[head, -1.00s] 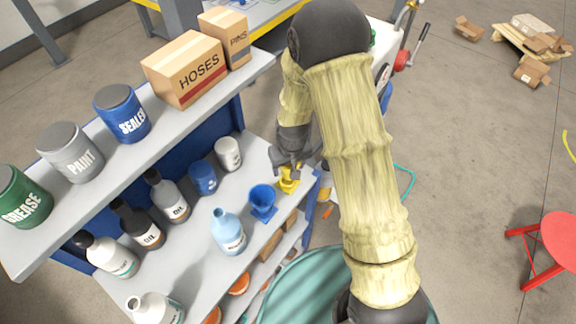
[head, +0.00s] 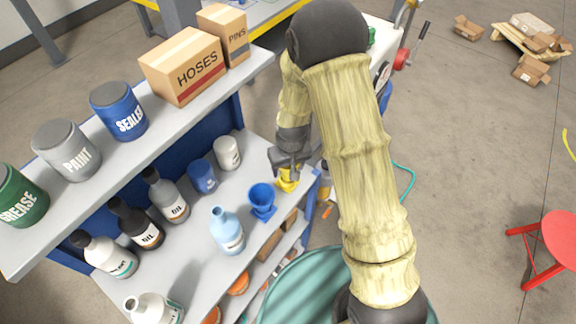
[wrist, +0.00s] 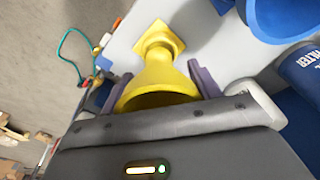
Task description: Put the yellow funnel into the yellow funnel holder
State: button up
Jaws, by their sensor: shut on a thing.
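The yellow funnel (wrist: 157,78) is between the fingers of my gripper (wrist: 158,72) in the wrist view, with its wide mouth toward the camera. My gripper is shut on it. The yellow funnel holder (wrist: 172,46) shows its square base on the grey shelf beyond the narrow end. The two line up and look joined in this view; how deep the spout sits is hidden. In the head view, my gripper (head: 288,170) is at the shelf's right end, over the yellow funnel (head: 287,176) and holder (head: 289,188), which partly overlap.
A blue funnel (head: 262,195) stands in a blue holder close by on the left. A light blue bottle (head: 227,232), a blue can (head: 202,177) and a white can (head: 227,153) share the shelf (head: 205,212). The upper shelf holds boxes and cans. Open floor lies right.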

jog(key=shift+f+b, duration=0.8)
jog(key=shift+f, duration=0.35)
dwell(0.4)
jog(key=o, duration=1.2)
jog(key=shift+c, duration=0.2)
notch_tip(320, 180, up, 17)
jog(key=s, duration=0.2)
jog(key=shift+d+r, duration=0.15)
jog(key=shift+d, duration=0.25)
